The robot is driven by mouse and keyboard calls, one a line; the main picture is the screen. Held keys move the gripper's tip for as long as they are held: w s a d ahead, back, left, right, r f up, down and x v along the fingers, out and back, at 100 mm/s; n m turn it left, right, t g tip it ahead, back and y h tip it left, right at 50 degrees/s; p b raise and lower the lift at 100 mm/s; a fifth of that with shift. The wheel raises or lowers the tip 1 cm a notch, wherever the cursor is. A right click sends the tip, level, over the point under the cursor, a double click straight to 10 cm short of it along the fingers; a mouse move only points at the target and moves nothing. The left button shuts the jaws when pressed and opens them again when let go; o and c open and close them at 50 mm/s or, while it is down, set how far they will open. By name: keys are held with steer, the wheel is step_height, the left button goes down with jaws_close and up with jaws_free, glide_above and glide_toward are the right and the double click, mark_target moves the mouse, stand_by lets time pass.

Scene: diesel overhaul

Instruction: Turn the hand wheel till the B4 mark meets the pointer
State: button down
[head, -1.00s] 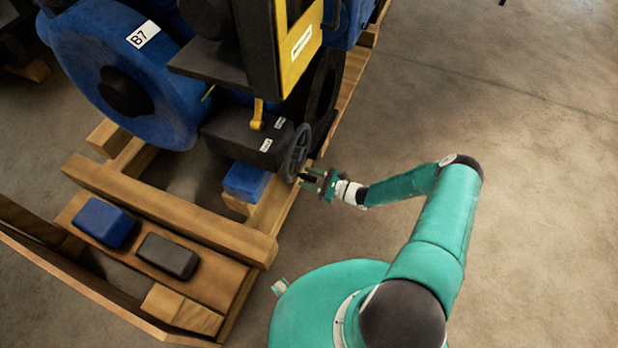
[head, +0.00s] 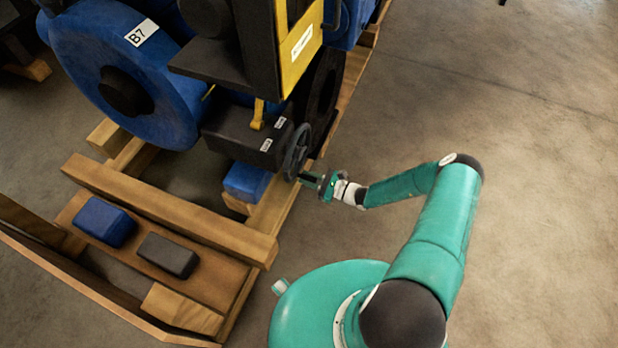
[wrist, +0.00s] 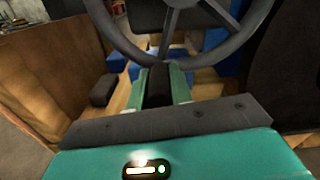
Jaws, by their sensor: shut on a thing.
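The hand wheel (head: 297,152) is a dark spoked wheel on the right side of a black box (head: 240,135) low on the engine. In the wrist view its rim and spokes (wrist: 185,50) fill the top. My gripper (head: 306,178) is at the wheel's lower edge. In the wrist view my gripper (wrist: 158,72) is shut on the hand wheel, with a dark piece between its teal fingers. A yellow pointer-like piece (head: 257,115) stands on the box. Small white labels (head: 266,145) on the box are too small to read; I cannot make out a B4 mark.
A big blue wheel (head: 120,80) labelled B7 and a yellow frame (head: 300,45) stand above the box. A wooden pallet (head: 170,210) runs below, with a blue block (head: 104,222) and a dark block (head: 167,256) on its shelf. The floor (head: 520,200) at right is clear.

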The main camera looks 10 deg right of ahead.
mark_target(289, 173)
steer(key=s+a+r+m, duration=0.1)
steer(key=m, duration=0.1)
steer(key=s+r+m, duration=0.1)
steer(key=m, duration=0.1)
steer(key=s+a+r+m, duration=0.1)
steer(key=s+m, duration=0.1)
steer(key=m, duration=0.1)
steer(key=shift+a+r, duration=0.2)
steer(key=shift+a, duration=0.15)
steer(key=m, duration=0.1)
steer(key=r+m, duration=0.2)
steer(key=shift+s+a, duration=0.3)
steer(key=shift+s, duration=0.05)
steer(key=r+m, duration=0.2)
steer(key=shift+s+a+m, duration=0.15)
steer(key=shift+s+m, duration=0.1)
steer(key=shift+m, duration=0.05)
steer(key=shift+r+m, duration=0.8)
steer(key=shift+m, duration=0.2)
steer(key=shift+r, duration=0.65)
steer(key=shift+w, duration=0.1)
steer(key=c, duration=1.3)
jaws_free()
steer(key=shift+o, duration=0.2)
